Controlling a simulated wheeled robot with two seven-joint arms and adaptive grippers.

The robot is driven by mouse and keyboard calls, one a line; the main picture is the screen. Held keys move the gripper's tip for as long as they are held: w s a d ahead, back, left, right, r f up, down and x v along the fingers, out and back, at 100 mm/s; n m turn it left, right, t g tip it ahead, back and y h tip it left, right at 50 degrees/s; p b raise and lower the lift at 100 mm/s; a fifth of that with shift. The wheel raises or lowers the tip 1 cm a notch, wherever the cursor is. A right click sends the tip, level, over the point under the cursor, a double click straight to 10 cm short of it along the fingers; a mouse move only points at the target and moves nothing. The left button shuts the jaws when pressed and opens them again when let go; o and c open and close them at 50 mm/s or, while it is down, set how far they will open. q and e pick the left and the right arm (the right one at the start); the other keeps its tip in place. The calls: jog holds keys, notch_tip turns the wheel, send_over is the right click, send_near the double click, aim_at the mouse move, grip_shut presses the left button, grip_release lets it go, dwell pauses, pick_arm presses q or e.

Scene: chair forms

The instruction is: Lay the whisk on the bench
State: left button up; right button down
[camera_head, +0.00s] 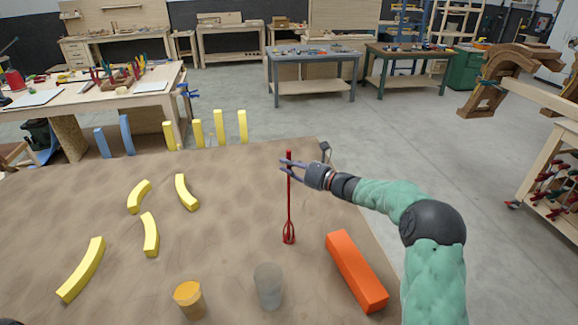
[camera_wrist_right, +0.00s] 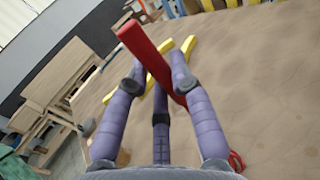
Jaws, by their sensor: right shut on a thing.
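The red whisk (camera_head: 289,210) hangs upright in the head view, handle up and wire loops down. Its loops are over or at the brown bench top (camera_head: 230,240); I cannot tell whether they touch it. My right gripper (camera_head: 287,164) is shut on the whisk's handle near the top. In the right wrist view the red handle (camera_wrist_right: 145,50) passes between the purple fingers (camera_wrist_right: 158,85), and a bit of the red loops (camera_wrist_right: 236,161) shows lower right. My left gripper is not in view.
An orange block (camera_head: 356,270) lies right of the whisk. A grey cup (camera_head: 268,286) and an orange-topped cup (camera_head: 188,298) stand at the front. Several yellow curved pieces (camera_head: 150,234) lie left; others stand along the far edge. Bench space between the whisk and these pieces is clear.

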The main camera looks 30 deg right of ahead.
jog(key=shift+r, duration=0.15)
jog(key=c, duration=1.5)
grip_release()
jog(key=shift+f, duration=0.3)
jog(key=o, duration=0.4)
jog(key=shift+r, duration=0.1)
jog(key=shift+r, duration=0.2)
jog(key=v, duration=1.2)
